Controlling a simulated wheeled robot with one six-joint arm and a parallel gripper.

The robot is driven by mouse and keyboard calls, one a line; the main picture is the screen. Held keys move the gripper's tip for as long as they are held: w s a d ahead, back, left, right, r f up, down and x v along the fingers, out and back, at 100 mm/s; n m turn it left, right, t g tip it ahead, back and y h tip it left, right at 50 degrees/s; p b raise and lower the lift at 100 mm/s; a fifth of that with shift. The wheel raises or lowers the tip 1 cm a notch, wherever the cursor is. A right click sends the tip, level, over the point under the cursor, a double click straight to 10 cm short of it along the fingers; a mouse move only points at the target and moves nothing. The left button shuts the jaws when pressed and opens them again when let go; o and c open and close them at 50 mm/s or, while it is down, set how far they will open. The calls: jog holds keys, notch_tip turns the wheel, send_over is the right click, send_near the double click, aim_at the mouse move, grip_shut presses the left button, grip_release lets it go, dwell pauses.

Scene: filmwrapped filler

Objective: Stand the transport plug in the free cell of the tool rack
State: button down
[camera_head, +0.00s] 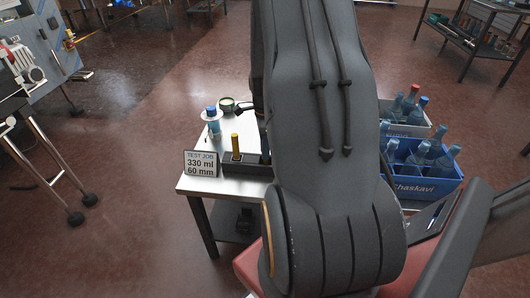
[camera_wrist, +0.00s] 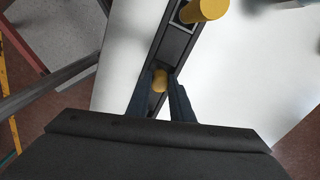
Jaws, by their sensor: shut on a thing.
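In the wrist view my gripper (camera_wrist: 160,92) is shut on a small yellow plug (camera_wrist: 160,78), with a dark finger on each side. The plug is over the dark tool rack (camera_wrist: 172,46). I cannot tell whether its lower end is in a cell or above it. A taller yellow cylinder (camera_wrist: 207,10) stands in the rack at the top of this view. In the head view the tool rack (camera_head: 246,170) lies on the table with a yellow cylinder (camera_head: 235,143) upright in it. My arm hides my gripper and the rack's right part there.
A sign (camera_head: 202,163) stands at the table's (camera_head: 195,185) front left. A blue-capped bottle (camera_head: 212,122) and a small round dish-like thing (camera_head: 227,104) stand behind the rack.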

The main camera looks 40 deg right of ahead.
jog(key=shift+f, duration=0.85)
jog(key=shift+f, duration=0.1)
jog(key=c, duration=1.6)
grip_release()
jog(key=shift+o, duration=0.2)
notch_tip(320, 180, up, 12)
jog(key=b, duration=0.1)
jog(key=s+a+r+n, duration=0.1)
jog(key=s+a+n, duration=0.2)
jog(key=a+n, duration=0.5)
jog(key=s+a+r+n, duration=0.2)
jog(key=s+a+n, duration=0.1)
jog(key=a+n, duration=0.5)
jog(key=s+a+r+n, duration=0.2)
jog(key=s+a+n, duration=0.1)
jog(key=a+n, duration=0.6)
jog(key=a, duration=0.3)
jog(key=shift+s+a+r, duration=0.25)
